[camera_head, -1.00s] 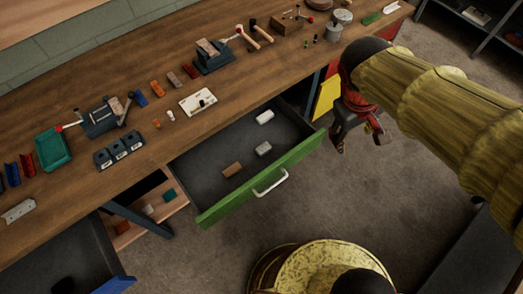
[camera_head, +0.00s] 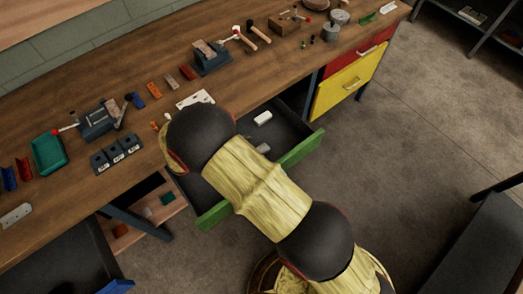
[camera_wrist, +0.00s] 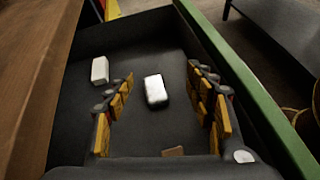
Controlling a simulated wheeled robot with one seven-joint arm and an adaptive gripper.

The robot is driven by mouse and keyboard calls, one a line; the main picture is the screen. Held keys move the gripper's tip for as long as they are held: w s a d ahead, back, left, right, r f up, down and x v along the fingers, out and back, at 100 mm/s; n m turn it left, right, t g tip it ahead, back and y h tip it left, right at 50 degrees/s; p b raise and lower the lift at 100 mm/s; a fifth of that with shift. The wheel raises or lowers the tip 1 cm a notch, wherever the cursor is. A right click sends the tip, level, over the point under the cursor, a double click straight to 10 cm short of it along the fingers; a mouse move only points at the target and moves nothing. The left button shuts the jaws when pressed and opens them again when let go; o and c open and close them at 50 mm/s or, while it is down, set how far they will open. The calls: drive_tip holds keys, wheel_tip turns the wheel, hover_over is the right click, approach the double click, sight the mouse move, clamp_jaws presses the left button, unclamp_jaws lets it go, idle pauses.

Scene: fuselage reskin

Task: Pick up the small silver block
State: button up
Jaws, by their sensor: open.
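The small silver block (camera_wrist: 155,89) lies on the dark floor of the open drawer (camera_wrist: 130,34). In the wrist view it sits between the lines of my two fingers, with clear space on both sides. My gripper (camera_wrist: 161,75) is open and empty, pointing into the drawer; its height above the block is hard to tell. In the head view the silver block (camera_head: 264,148) shows just beside my arm, partly covered. My gripper is hidden behind the arm there.
A white block (camera_wrist: 99,70) lies left of the silver one, and a brown block (camera_wrist: 173,151) shows near the palm. The drawer's green front (camera_wrist: 250,85) stands close to my right finger. The workbench (camera_head: 150,120) holds tools and small parts.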

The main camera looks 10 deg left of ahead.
drive_tip(key=a+f+n, duration=0.1)
drive_tip(key=f, duration=0.1)
drive_tip(key=s+a+f+n+t, duration=0.1)
drive_tip(key=f, duration=0.1)
drive_tip(key=s+a+f+t, duration=0.1)
drive_tip(key=shift+s+a+f+n+y, duration=0.15)
drive_tip(key=shift+a+f+n+y, duration=0.15)
drive_tip(key=shift+f+n, duration=0.1)
drive_tip(key=shift+f, duration=0.25)
drive_tip(key=shift+b+x, duration=0.3)
drive_tip(key=shift+x, duration=0.9)
drive_tip(key=b+x, duration=0.1)
drive_tip(key=x, duration=0.4)
drive_tip(key=shift+d+r, duration=0.1)
drive_tip(key=shift+d, duration=0.05)
drive_tip(key=shift+c, duration=1.1)
drive_tip(key=c, duration=1.1)
clamp_jaws()
